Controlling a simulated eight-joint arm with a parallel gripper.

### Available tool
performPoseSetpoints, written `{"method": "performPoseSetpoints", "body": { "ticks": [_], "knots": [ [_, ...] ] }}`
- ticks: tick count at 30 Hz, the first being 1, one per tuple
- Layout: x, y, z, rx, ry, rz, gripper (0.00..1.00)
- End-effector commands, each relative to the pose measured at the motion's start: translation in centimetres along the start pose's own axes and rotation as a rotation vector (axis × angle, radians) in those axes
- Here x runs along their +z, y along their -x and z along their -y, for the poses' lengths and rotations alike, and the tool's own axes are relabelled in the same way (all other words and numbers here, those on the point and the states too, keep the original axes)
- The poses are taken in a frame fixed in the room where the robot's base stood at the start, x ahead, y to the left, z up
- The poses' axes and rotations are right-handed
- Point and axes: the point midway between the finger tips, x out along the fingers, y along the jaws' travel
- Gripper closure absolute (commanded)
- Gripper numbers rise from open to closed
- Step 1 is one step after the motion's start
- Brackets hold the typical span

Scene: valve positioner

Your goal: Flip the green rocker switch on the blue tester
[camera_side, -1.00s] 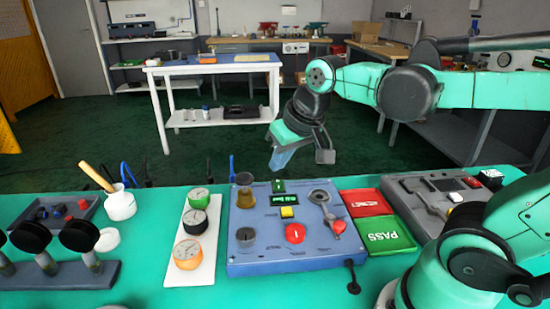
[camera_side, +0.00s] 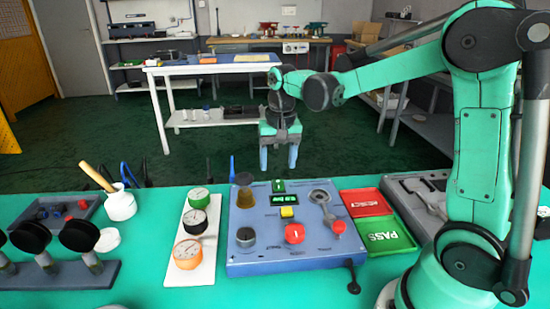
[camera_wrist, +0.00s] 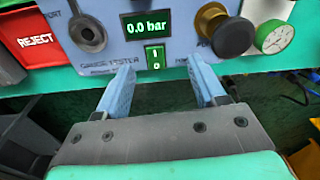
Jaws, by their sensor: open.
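The blue tester (camera_side: 262,262) lies on the green bench; it also shows at the top of the wrist view (camera_wrist: 180,50). Its green rocker switch (camera_side: 279,186) sits on the far edge of the panel, next to the small display (camera_side: 284,199). In the wrist view the rocker (camera_wrist: 155,57) is marked with 1 and 0, below the display (camera_wrist: 148,25) reading 0.0 bar. My gripper (camera_side: 278,166) points down, beyond and above the tester's far edge. Its blue fingers (camera_wrist: 166,80) are apart and empty, with the rocker seen between and ahead of them.
Gauges on a white strip (camera_side: 201,270) stand left. Red REJECT (camera_side: 366,202) and green PASS (camera_side: 384,236) trays lie right.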

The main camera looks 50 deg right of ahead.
Motion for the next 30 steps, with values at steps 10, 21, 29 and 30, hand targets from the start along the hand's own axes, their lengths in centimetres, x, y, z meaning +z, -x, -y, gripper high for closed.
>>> {"method": "performPoseSetpoints", "body": {
  "ticks": [10, 21, 29, 30],
  "knots": [
    [-1.4, -2.8, -0.8, 0.036, -0.098, 0.068, 0.37],
    [-1.1, -7.0, -0.9, 0.035, -0.095, 0.066, 0.37],
    [-1.1, -7.2, -0.9, 0.034, -0.094, 0.066, 0.37],
    [-1.1, -7.2, -0.9, 0.034, -0.094, 0.066, 0.40]
  ]
}}
